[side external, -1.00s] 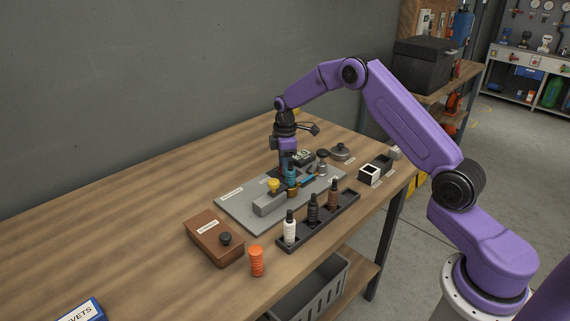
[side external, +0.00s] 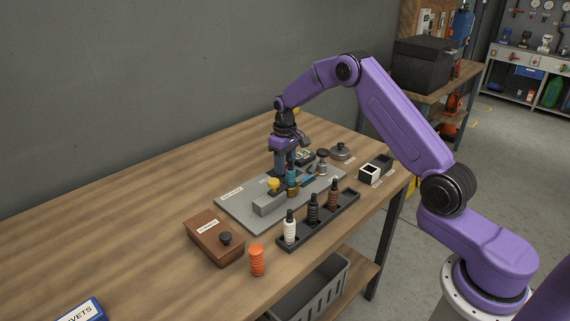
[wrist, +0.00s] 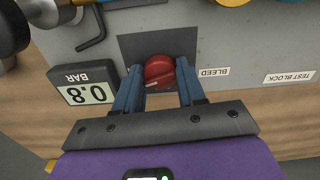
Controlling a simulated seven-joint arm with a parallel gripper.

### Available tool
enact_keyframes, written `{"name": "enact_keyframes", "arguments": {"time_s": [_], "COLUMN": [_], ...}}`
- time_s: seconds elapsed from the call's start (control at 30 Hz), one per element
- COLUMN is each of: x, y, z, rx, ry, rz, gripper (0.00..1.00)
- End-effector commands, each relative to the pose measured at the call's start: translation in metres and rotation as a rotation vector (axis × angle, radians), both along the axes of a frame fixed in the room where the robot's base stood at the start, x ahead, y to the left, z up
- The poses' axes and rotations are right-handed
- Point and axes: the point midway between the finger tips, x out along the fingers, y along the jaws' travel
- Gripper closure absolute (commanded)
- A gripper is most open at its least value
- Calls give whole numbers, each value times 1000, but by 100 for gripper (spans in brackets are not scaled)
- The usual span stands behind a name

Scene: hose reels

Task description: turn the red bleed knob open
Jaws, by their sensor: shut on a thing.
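The red bleed knob (wrist: 159,71) sits on a dark square patch of the grey plate (wrist: 215,50) in the wrist view, beside a label reading BLEED. A pale line marks the knob's lower left. My gripper (wrist: 159,82) is shut on the knob, with one blue finger on each side. In the side view my gripper (side external: 284,172) points down at the plate, behind the yellow-capped block (side external: 270,203); the knob is hidden there. A gauge (wrist: 84,93) left of the knob reads 0.8 BAR.
A black rack (side external: 322,222) with several bottles stands in front of the plate. A brown box (side external: 213,238) and an orange ribbed piece (side external: 257,261) are nearer. A hex key (wrist: 92,32) lies near the gauge. The table's left side is mostly clear.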

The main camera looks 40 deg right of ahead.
Motion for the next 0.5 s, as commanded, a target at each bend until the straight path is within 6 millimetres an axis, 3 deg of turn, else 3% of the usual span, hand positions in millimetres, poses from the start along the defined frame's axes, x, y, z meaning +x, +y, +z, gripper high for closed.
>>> {"name": "enact_keyframes", "arguments": {"time_s": [0.5], "x": [1], "y": [1], "z": [1], "rx": [0], "ry": [-4], "rz": [-266], "gripper": [91]}}
